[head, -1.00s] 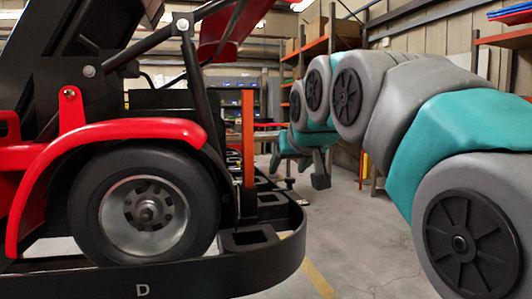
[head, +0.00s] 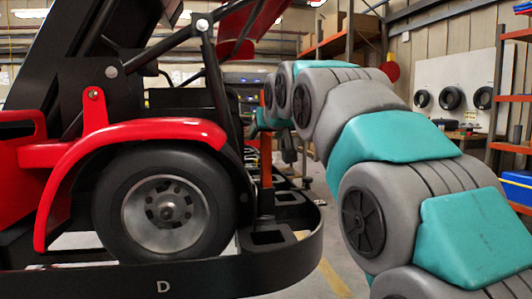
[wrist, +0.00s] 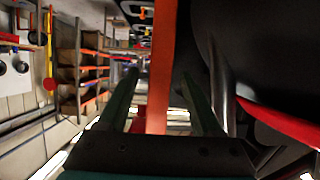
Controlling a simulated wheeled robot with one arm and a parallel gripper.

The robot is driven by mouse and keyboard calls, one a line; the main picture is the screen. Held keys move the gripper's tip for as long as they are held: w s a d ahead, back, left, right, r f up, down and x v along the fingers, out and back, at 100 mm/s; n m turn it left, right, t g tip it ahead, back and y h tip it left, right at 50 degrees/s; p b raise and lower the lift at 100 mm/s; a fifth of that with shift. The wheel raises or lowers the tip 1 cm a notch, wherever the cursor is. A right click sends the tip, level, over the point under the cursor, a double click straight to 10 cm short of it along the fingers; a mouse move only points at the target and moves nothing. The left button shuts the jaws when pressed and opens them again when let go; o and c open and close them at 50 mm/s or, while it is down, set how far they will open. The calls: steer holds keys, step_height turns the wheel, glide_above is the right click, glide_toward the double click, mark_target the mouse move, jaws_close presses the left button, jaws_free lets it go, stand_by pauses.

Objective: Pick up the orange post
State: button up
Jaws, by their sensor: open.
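The orange post (head: 266,160) stands upright at the right end of the kart in the head view, beside the black upright behind the wheel. In the wrist view, the orange post (wrist: 160,70) runs down the middle of the picture, between the two green fingers of my gripper (wrist: 158,82). The fingers are apart, one on each side of the post, with a gap visible on both sides.
The red and black kart (head: 165,285) fills the left, with its large wheel (head: 165,205) and red fender (head: 130,135) near the post. Orange-framed shelves (head: 505,110) stand at the right. Floor (head: 335,245) shows between the kart and my arm.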

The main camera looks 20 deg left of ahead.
steer(key=shift+w+a+f, duration=0.25)
steer(key=shift+w+f, duration=0.05)
steer(key=shift+w, duration=0.15)
steer(key=shift+c, duration=0.3)
steer(key=shift+r, duration=0.1)
jaws_close()
